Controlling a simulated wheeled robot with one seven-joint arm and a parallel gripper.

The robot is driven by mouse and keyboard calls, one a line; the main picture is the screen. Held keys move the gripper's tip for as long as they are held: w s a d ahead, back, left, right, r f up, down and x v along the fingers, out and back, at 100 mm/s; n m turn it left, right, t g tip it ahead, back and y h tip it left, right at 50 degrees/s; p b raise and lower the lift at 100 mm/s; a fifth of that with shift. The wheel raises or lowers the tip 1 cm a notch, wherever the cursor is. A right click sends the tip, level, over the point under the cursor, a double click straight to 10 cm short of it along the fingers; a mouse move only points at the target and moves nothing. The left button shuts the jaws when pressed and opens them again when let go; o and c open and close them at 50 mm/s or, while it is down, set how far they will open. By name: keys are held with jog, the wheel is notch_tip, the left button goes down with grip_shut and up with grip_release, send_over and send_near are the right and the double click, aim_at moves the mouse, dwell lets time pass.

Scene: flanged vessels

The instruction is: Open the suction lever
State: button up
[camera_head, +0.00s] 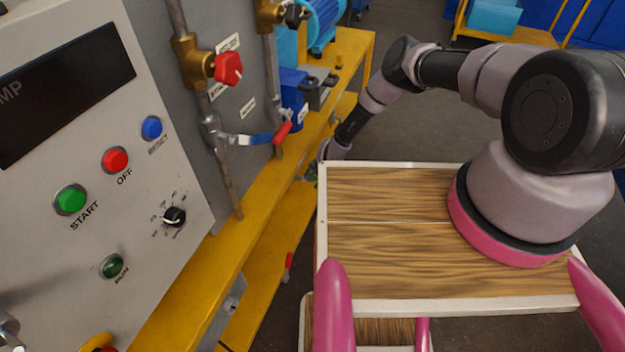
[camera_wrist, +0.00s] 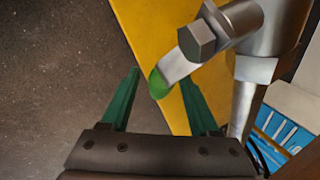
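In the wrist view, a metal lever with a green tip (camera_wrist: 160,84) comes off a pipe fitting with a hex bolt (camera_wrist: 196,40). My gripper (camera_wrist: 159,78) is open, with its two green fingers apart on the left and right of the green tip. I cannot tell how deep the tip sits between them, and neither finger clearly touches it. In the head view my gripper is mostly hidden behind the wooden top, low beside the yellow frame. No readable label shows which lever is the suction lever.
A control panel (camera_head: 75,240) stands at left. A blue lever with a red end (camera_head: 282,132) and a red knob (camera_head: 228,68) sit on the pipes. Another red handle (camera_head: 288,262) is lower, by the yellow frame (camera_head: 185,315). Open floor (camera_wrist: 50,70) lies left in the wrist view.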

grip_shut()
dwell(1.3)
